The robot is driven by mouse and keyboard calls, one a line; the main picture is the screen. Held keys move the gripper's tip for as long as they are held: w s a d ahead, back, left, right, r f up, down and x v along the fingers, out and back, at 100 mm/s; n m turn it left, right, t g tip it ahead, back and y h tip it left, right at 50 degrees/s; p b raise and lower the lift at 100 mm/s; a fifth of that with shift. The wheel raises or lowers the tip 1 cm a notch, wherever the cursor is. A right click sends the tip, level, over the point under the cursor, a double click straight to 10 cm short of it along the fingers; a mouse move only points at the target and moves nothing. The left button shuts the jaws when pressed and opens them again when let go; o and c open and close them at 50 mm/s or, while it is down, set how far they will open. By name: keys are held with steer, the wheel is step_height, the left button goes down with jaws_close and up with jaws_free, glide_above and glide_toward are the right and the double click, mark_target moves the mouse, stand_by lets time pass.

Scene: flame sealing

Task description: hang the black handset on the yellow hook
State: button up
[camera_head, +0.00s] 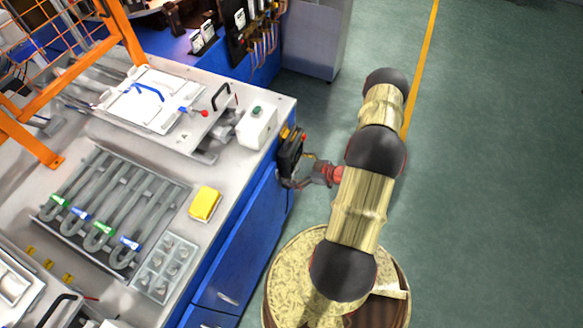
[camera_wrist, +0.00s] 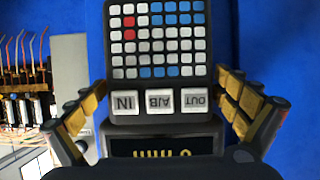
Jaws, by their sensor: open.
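The black handset (camera_head: 290,152) is at the blue side of the workbench in the head view, just below the top's right edge. In the wrist view the handset (camera_wrist: 158,103) fills the middle, its keypad and display facing the camera, with lettering upside down. My gripper (camera_head: 303,172) is beside the handset in the head view. In the wrist view my gripper (camera_wrist: 161,84) is open, its yellow-padded fingers on either side of the handset with blue showing between. A small yellow part (camera_head: 285,133) shows at the handset's top; I cannot tell whether it is the hook.
The workbench (camera_head: 232,165) carries a yellow block (camera_head: 205,204), a white button box (camera_head: 257,126) and a rack of grey tubes (camera_head: 110,205). A grey cabinet (camera_head: 313,40) stands behind. The green floor (camera_head: 490,180) at right is clear.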

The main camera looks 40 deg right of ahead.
steer(key=v, duration=1.2)
steer(key=shift+a+r, duration=0.1)
